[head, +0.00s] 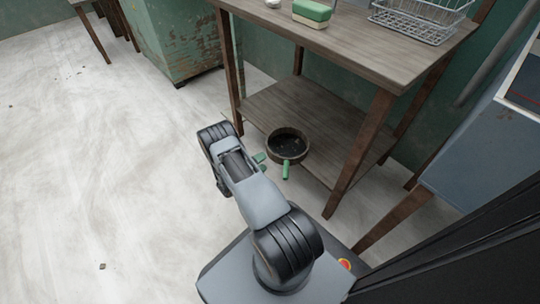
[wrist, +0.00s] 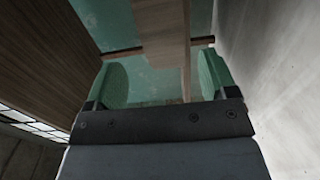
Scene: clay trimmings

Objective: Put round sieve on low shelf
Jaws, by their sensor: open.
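The round sieve (head: 288,147) is a dark, shallow round pan with a brownish rim. It sits on the low shelf (head: 285,100) of the wooden table, close to the shelf's front edge. In the wrist view my gripper (wrist: 157,82) is open, with nothing held between the fingers. The sieve does not show in the wrist view.
The table top (head: 350,40) overhangs the shelf and holds a wire basket (head: 420,18) and a green-and-cream block (head: 312,12). Wooden legs (head: 360,150) stand at the shelf's corners. A worn green cabinet (head: 175,40) is at the back left.

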